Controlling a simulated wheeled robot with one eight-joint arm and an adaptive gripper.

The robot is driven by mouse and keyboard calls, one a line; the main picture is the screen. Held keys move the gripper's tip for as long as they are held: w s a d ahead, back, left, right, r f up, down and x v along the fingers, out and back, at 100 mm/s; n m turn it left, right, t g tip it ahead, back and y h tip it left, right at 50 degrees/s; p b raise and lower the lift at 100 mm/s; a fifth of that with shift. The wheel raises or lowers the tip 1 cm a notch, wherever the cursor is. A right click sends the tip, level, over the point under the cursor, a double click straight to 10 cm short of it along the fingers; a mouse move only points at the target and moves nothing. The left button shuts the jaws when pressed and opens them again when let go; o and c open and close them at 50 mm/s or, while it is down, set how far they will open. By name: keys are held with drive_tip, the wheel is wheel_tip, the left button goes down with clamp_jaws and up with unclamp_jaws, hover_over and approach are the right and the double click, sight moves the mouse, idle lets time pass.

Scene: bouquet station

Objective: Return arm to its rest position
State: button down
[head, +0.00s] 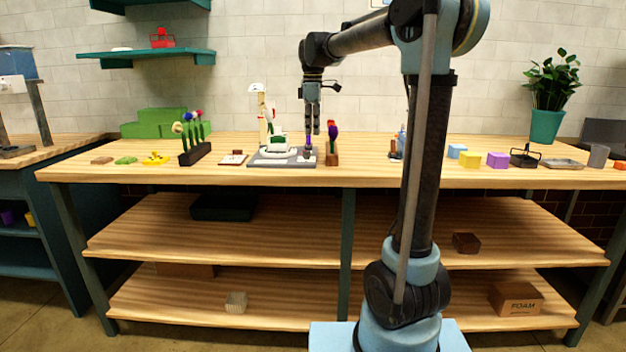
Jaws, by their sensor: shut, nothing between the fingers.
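My gripper (312,125) hangs straight down from my arm, over the middle of the wooden workbench (375,175). Its fingers are shut with nothing between them. I cannot tell how far the fingertips are from these. My arm reaches up from its blue base and bends over to the left.
A black rack (195,154) with several flowers stands at left, with a green stepped block (158,122) behind. Colored cubes, including a purple cube (497,160), and a black wire basket (525,156) sit at right. A potted plant (548,105) stands at the back right.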

drive_tip(key=s+d+f+m+t, duration=0.1)
drive_tip(key=s+d+f+m, duration=0.35)
drive_tip(key=s+d, duration=0.35)
drive_tip(key=s+d+f+m, duration=0.4)
drive_tip(key=s+d+f, duration=0.15)
drive_tip(key=s, duration=0.45)
drive_tip(key=s+d+f+m, duration=0.3)
drive_tip(key=s+f+m, duration=0.1)
drive_tip(key=s+f, duration=0.4)
drive_tip(key=s+d+f+m+t, duration=0.1)
drive_tip(key=s+f+m, duration=0.3)
drive_tip(key=s+f, duration=0.4)
wheel_tip(320, 180, down, 2)
drive_tip(key=shift+s+d, duration=0.25)
drive_tip(key=shift+d, duration=0.65)
drive_tip(key=shift+w+f, duration=0.2)
drive_tip(key=shift+w, duration=0.25)
